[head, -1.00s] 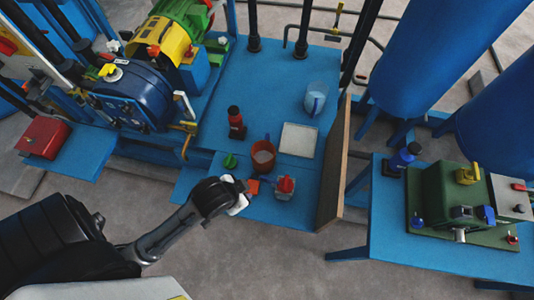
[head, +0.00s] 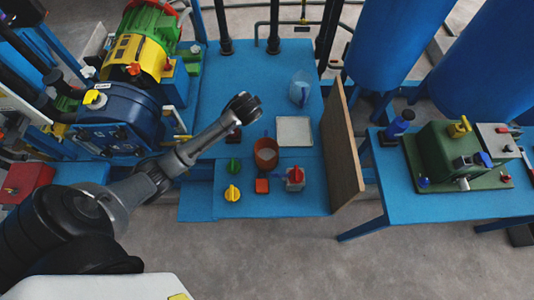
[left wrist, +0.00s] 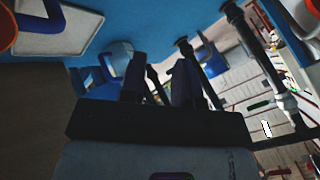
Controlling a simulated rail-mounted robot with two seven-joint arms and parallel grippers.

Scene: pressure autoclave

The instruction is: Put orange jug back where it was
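The orange jug (head: 265,155) stands upright on the blue platform, just left of and nearer than a white square plate (head: 294,131). Its blue handle points away from me. In the left wrist view, an orange edge (left wrist: 6,28) and a blue handle (left wrist: 36,18) show at the top left. My left gripper (head: 246,102) is above the platform, beyond the jug and apart from it. In the left wrist view its two dark fingers (left wrist: 160,78) stand apart, with nothing clearly held. My right gripper is not in view.
A clear jug with a blue handle (head: 300,90) stands beyond the plate. Green, yellow and red knobs (head: 232,193) line the platform's front. A brown upright board (head: 342,145) bounds the right.

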